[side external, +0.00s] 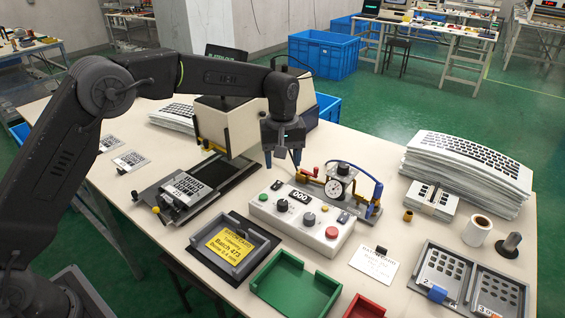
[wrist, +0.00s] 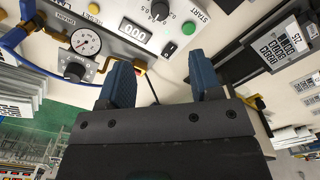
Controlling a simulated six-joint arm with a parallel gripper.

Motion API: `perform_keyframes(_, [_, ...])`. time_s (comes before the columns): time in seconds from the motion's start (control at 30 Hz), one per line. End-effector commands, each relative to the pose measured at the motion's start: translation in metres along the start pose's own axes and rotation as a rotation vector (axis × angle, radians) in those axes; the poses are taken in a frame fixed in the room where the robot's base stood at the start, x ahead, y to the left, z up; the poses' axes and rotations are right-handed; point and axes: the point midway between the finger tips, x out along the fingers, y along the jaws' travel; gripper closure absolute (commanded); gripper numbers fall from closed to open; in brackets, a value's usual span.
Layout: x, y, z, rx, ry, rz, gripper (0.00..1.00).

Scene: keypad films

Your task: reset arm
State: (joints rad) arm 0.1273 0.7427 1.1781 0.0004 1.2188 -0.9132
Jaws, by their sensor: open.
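My gripper (side external: 282,158) hangs from my arm above the table, behind the control box, in the side view. In the wrist view my gripper (wrist: 162,82) shows two blue-faced fingers set apart, with nothing between them. The white control box (side external: 300,220) has knobs, a small display and a red button. It also shows at the top of the wrist view (wrist: 140,20), with its display and a green START button. A dial gauge (side external: 338,187) stands at its back right and also shows in the wrist view (wrist: 86,42).
A black slide fixture (side external: 150,192) holds a keypad film (side external: 186,188) at left. A grey tray (side external: 205,262) carries a yellow batch card (side external: 229,243). A green tray (side external: 296,290) is at the front. Stacked film sheets (side external: 462,170) and a two-part grey tray (side external: 466,270) are at right.

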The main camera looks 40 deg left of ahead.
Motion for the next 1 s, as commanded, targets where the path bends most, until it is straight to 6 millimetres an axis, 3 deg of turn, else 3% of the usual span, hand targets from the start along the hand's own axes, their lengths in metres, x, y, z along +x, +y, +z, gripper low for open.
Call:
perform_keyframes(0.2, [-0.004,-0.002,0.001,0.006,0.003,0.004,0.42])
perform_keyframes(0.37, [-0.037,-0.021,0.008,0.064,0.031,0.037,0.42])
perform_keyframes(0.5, [-0.082,-0.058,0.027,0.167,0.080,0.082,0.42])
perform_keyframes(0.7, [-0.128,-0.119,0.063,0.326,0.165,0.137,0.42])
perform_keyframes(0.83, [-0.143,-0.161,0.091,0.428,0.226,0.163,0.42])
perform_keyframes(1.0, [-0.146,-0.214,0.130,0.560,0.315,0.187,0.42])
